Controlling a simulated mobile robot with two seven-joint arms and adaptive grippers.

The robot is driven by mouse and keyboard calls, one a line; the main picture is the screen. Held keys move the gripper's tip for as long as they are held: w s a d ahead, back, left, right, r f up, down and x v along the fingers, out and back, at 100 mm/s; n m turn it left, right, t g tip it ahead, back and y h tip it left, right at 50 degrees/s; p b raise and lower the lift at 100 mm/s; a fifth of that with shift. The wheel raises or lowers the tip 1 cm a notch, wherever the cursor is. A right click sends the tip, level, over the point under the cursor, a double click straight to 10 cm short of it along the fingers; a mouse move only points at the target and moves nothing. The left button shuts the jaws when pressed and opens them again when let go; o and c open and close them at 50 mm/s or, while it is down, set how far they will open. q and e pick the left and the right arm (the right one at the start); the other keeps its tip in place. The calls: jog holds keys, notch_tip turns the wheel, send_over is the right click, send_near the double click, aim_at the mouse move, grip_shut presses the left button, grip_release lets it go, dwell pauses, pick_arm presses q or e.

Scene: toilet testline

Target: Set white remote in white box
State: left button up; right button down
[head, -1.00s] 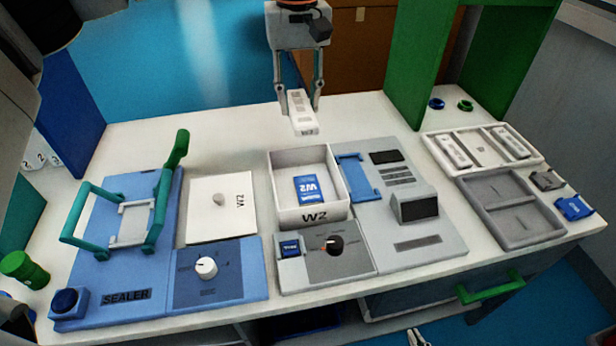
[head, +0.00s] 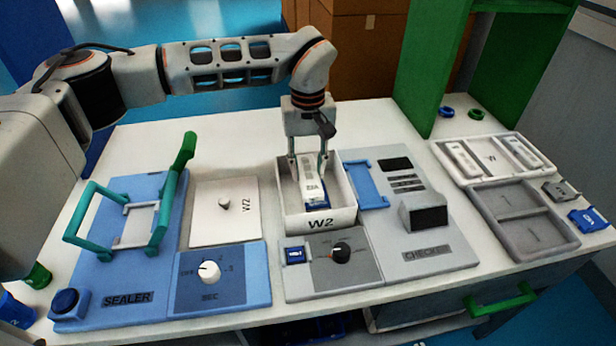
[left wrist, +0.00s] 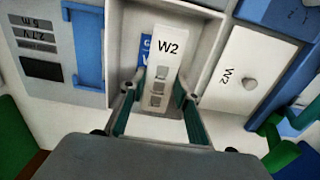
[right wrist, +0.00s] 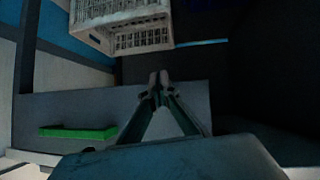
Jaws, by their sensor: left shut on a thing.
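The white remote (head: 312,181) with grey buttons and a W2 label hangs tilted in my left gripper (head: 309,170). The gripper is shut around its sides, over the inside of the white box (head: 344,220) marked W2. A blue W2 packet (head: 318,206) lies in the box, partly hidden under the remote. In the left wrist view the remote (left wrist: 160,65) covers part of the blue packet (left wrist: 146,50); I cannot tell whether they touch. My right gripper (right wrist: 158,82) has its fingertips together and empty, away from the table.
The blue sealer (head: 95,270) with teal handles and a white W2 lid plate (head: 215,225) stand left of the box. The grey checker (head: 440,235) is close on the right. A white tray (head: 487,171) holds more remotes.

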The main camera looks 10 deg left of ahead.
aim_at(308, 172)
pick_arm(q)
jog(key=shift+f, duration=1.65)
jog(key=shift+f, duration=0.15)
jog(key=shift+f, duration=0.45)
jog(key=o, duration=1.1)
jog(key=shift+o, duration=0.2)
notch_tip(308, 172, up, 13)
